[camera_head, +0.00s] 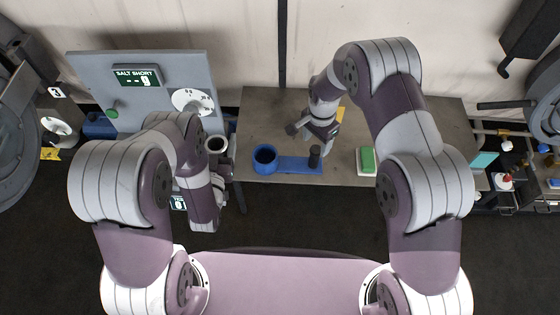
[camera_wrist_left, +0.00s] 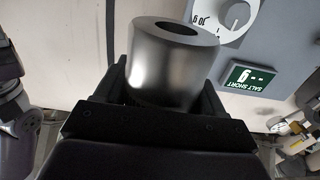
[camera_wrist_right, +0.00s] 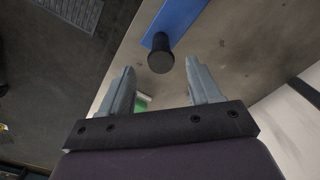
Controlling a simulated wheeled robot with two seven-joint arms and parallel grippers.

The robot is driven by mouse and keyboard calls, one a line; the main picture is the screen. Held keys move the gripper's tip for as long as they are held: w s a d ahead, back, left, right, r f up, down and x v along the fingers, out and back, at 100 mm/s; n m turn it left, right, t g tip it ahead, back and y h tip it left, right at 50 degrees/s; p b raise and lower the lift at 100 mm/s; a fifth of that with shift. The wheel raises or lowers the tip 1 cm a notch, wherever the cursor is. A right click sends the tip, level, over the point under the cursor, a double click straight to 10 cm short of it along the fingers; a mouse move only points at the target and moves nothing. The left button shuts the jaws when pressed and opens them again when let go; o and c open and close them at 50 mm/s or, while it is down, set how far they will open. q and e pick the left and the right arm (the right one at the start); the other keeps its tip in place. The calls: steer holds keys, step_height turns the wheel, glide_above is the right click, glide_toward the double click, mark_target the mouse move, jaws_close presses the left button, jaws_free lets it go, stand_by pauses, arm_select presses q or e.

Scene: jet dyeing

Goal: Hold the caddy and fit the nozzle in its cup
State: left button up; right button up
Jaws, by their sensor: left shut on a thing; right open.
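The blue caddy lies on the table, with a round open cup (camera_head: 265,157) at its left end and a flat blue bar (camera_head: 292,164). A dark upright post (camera_head: 315,156) stands at its right end. In the right wrist view the post (camera_wrist_right: 160,55) shows ahead of my open right gripper (camera_wrist_right: 160,88), roughly between the fingers' lines. My right gripper (camera_head: 327,142) is just behind the post in the head view; I cannot tell whether they touch. My left gripper is shut on a grey metal hollow cylinder, seemingly the nozzle (camera_wrist_left: 172,65), left of the cup (camera_head: 217,145).
A grey panel (camera_head: 85,72) with a green display and a white dial (camera_head: 193,101) stands behind my left gripper. A green pad (camera_head: 367,160) lies right of the caddy. The grey-brown table (camera_head: 265,110) is mostly clear behind the cup.

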mark_target(314, 159)
arm_select(q)
step_height(314, 159, down, 7)
steer(key=b, duration=0.5)
steer(key=shift+w+r+b, duration=0.15)
steer(key=shift+r+b, duration=0.05)
steer(key=shift+b, duration=0.1)
arm_select(e)
step_height(314, 159, down, 10)
steer(key=shift+w, duration=0.1)
steer(key=c, duration=1.2)
steer(key=shift+o, duration=0.2)
